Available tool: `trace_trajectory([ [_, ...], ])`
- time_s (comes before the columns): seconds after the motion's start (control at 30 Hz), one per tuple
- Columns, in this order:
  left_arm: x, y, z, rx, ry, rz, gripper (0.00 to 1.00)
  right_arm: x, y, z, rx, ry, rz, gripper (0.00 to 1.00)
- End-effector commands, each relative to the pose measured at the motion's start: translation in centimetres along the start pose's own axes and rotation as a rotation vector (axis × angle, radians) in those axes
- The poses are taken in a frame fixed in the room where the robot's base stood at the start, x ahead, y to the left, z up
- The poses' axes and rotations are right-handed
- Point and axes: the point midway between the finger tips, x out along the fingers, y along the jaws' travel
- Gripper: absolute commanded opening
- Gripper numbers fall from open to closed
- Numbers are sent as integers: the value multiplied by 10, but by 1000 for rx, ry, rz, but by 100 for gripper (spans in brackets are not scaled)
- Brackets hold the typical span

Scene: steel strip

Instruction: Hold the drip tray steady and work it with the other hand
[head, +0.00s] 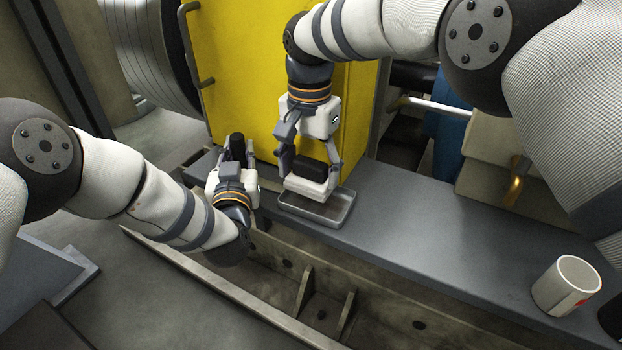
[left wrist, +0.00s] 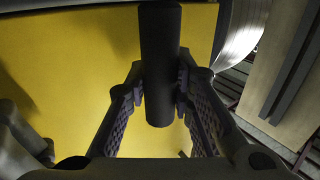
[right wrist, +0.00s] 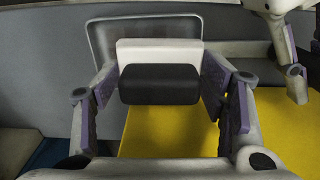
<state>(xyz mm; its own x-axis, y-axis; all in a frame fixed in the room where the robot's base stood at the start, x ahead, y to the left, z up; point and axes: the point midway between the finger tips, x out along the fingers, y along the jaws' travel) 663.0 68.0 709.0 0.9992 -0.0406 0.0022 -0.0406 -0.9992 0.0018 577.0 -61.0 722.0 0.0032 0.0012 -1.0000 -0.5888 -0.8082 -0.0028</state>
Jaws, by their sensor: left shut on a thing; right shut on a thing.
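The drip tray (head: 341,219) is a shallow grey metal tray on the dark ledge, below my right gripper (head: 308,176). That gripper is shut on a block with a black upper part and a white lower part (head: 306,187). The block is at the tray; I cannot tell if it touches the tray floor. In the right wrist view the block (right wrist: 160,84) sits between the fingers, with the tray rim (right wrist: 93,40) behind it. My left gripper (head: 235,163) is shut on a dark cylinder (left wrist: 160,60), left of the tray and apart from it.
A yellow panel (head: 235,70) stands right behind both grippers. A white mug (head: 566,286) stands on the right end of the ledge (head: 430,235). The ledge between tray and mug is clear. A recessed metal channel (head: 330,300) runs below the front edge.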

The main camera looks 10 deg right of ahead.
Motion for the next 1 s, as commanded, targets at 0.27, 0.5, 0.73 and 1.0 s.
trace_trajectory([
  [0.27, 0, 0, -1, 0, 1, -1, 0, -32, 1, -7, 8, 18, -7, 43],
  [0.5, 0, 0, -1, 0, 0, -1, 0, -33, 1, -8, 9, 19, -7, 43],
  [0.73, 0, 0, -1, 0, 0, -1, 0, -50, 1, -8, 11, 21, -8, 43],
  [1.0, 0, 0, -1, 0, 0, -1, 0, -63, 2, -8, 11, 20, -7, 43],
])
